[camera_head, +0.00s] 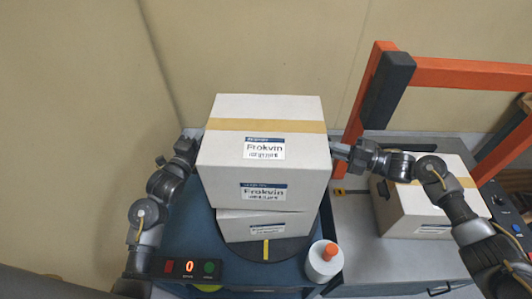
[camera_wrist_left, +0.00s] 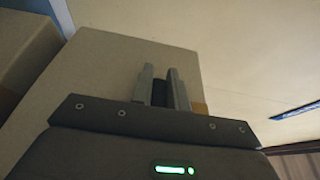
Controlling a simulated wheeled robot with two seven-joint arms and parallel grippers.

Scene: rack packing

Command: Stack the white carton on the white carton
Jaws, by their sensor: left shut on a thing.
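A large white carton (camera_head: 225,150) with tan tape and a "Frokvin" label is between my two grippers in the head view. It is directly over a second white carton (camera_head: 236,227), covering most of it; whether they touch is unclear. The lower carton stands on a dark round plate (camera_head: 290,249). My left gripper (camera_head: 195,143) is shut on the upper carton at its left side; its fingers show against the carton in the left wrist view (camera_wrist_left: 163,85). My right gripper (camera_head: 338,152) is at the carton's right side; its jaw opening is too small to read.
Another white carton (camera_head: 405,212) is on the grey bench (camera_head: 365,255) at right, beside an orange frame (camera_head: 450,75).

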